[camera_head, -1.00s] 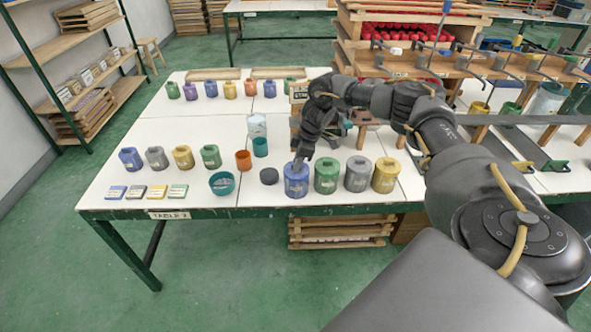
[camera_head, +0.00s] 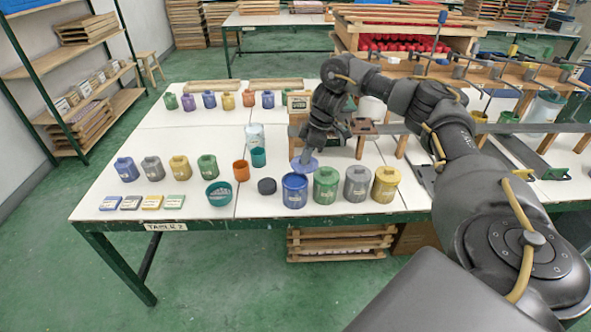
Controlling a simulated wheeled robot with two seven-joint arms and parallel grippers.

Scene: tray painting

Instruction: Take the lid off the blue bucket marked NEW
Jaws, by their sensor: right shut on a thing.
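The blue bucket (camera_head: 294,194) stands near the front edge of the table, first from the left in a row of blue, green, grey and yellow buckets. Its top is uncovered and its pale label is too small to read. My right gripper (camera_head: 304,159) is shut on the blue lid (camera_head: 304,168) and holds it just above and behind the bucket's rim, slightly to the right. Another blue bucket (camera_head: 127,171), with its lid on, stands at the left of the table. My left gripper is out of view.
Close right of the open bucket stands the green bucket (camera_head: 326,188), then the grey (camera_head: 357,187) and yellow (camera_head: 386,186) ones. A dark round piece (camera_head: 267,187) and a teal bowl (camera_head: 218,197) lie to its left. The white table (camera_head: 185,226) has bare room between the rows.

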